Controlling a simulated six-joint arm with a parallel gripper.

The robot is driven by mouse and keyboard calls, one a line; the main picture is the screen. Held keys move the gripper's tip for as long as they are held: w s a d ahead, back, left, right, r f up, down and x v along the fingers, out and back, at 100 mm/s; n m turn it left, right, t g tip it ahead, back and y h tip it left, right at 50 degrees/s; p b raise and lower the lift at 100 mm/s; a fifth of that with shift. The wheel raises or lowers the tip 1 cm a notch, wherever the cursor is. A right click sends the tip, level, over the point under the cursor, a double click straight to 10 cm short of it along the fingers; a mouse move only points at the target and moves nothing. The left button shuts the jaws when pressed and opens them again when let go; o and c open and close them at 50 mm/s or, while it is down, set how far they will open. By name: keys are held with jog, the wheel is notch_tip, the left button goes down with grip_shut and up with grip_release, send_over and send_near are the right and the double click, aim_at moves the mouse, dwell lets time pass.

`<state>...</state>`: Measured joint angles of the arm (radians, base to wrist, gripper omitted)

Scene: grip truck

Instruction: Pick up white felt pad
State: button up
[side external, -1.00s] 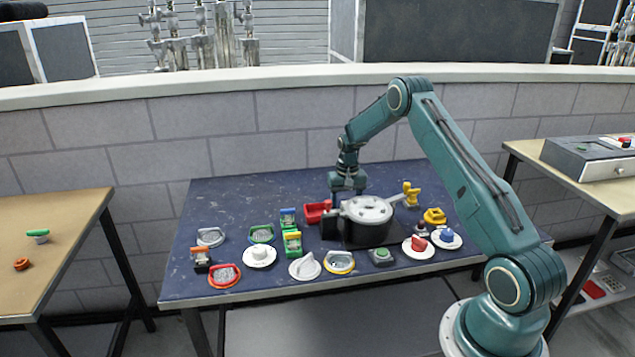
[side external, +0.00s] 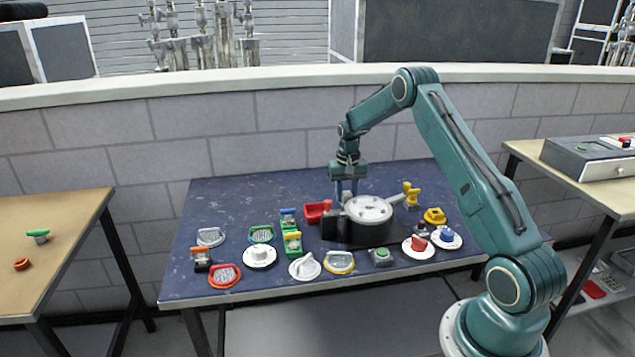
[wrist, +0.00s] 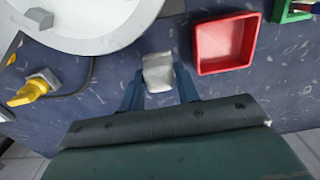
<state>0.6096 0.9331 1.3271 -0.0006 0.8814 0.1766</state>
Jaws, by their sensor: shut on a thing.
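The white felt pad (wrist: 158,72) is a small pale block between my fingertips in the wrist view. My gripper (wrist: 158,78) is shut on it, with one blue finger on each side. In the side external view my gripper (side external: 347,190) points down behind the round grey-lidded pot (side external: 368,209), a little above the blue table (side external: 235,195). The pad is too small to make out clearly in the side external view.
A red open tray (wrist: 225,43) is close on the right in the wrist view; it also shows in the side external view (side external: 317,212). Several coloured switches and dials crowd the table's front. The back left is clear.

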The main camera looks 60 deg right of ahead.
aim_at(347, 195)
notch_tip(347, 195, up, 16)
jog(key=shift+r, duration=0.15)
dwell(0.3)
dwell(0.4)
jog(key=shift+o, duration=0.9)
jog(key=shift+c, duration=0.5)
jog(key=s+a+f, duration=0.2)
jog(key=s+a, duration=0.5)
jog(key=a, duration=0.1)
jog(key=shift+s+f, duration=0.3)
jog(key=shift+f, duration=0.1)
